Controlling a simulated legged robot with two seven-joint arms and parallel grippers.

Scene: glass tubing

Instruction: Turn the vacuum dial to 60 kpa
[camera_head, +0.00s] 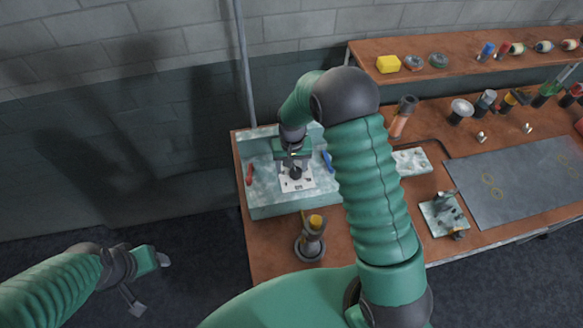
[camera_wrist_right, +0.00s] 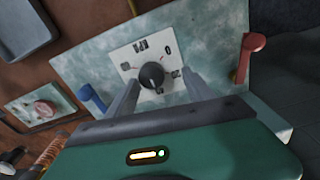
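The vacuum dial is a round black knob (camera_wrist_right: 152,75) on a white marked plate (camera_wrist_right: 136,52), set in a pale mottled panel (camera_wrist_right: 205,35). In the head view the knob (camera_head: 296,173) sits on the panel at the left end of the bench, just below my right gripper (camera_head: 292,164). In the right wrist view the two fingers of my right gripper (camera_wrist_right: 160,90) stand apart on either side of the knob; I cannot tell whether they touch it. The plate's markings are too small to read surely. My left gripper (camera_head: 150,285) hangs at the lower left over the floor, fingers apart and empty.
A red lever (camera_head: 249,175) and a blue lever (camera_head: 328,161) flank the dial. A brass-topped burner-like stand (camera_head: 311,238) is at the bench's front. A grey sheet (camera_head: 525,188) and several tools lie to the right. A shelf (camera_head: 460,72) runs behind.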

